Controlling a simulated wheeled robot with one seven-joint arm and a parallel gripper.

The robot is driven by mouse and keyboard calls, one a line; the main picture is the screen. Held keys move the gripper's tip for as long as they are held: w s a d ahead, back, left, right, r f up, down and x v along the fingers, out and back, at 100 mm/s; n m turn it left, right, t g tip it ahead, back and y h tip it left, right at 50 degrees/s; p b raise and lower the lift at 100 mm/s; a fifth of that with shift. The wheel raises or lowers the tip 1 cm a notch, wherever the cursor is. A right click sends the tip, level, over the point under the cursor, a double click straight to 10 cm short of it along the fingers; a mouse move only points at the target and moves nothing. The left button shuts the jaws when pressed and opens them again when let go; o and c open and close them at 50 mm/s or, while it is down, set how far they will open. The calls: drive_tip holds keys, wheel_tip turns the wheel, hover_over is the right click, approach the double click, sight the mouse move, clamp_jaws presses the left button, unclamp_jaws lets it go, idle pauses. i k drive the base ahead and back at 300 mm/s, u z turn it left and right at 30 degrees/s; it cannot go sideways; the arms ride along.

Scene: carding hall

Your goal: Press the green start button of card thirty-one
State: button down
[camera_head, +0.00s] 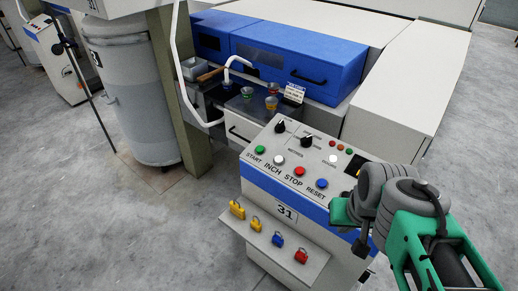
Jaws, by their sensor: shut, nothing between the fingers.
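The control box of card thirty-one (258,193) stands in the middle, with "31" on a white plate below a blue band. Its green start button (260,150) is at the left end of the button row, above the word START, and is uncovered. To its right are a white INCH button (279,160), a red STOP button (299,171) and a blue RESET button (321,183). My gripper (362,243) is shut and empty at the box's right side, well right of the green button in the picture. My arm hides the panel's right edge.
A shelf (272,247) on the box's front holds several coloured padlocks. Two black knobs (280,127) (307,142) stand up behind the buttons. A green post (185,90) and a grey drum (135,90) are to the left. Bare floor lies front left.

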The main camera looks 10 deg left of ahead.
sight(260, 149)
drive_tip(key=k, duration=1.25)
drive_tip(key=u, duration=1.15)
drive_tip(key=i, duration=0.85)
drive_tip(key=u, duration=0.85)
drive_tip(key=i, duration=0.85)
drive_tip(key=z, duration=0.5)
drive_tip(key=i, duration=0.75)
drive_tip(key=z, duration=1.1)
drive_tip(key=i, duration=0.35)
drive_tip(key=z, duration=0.3)
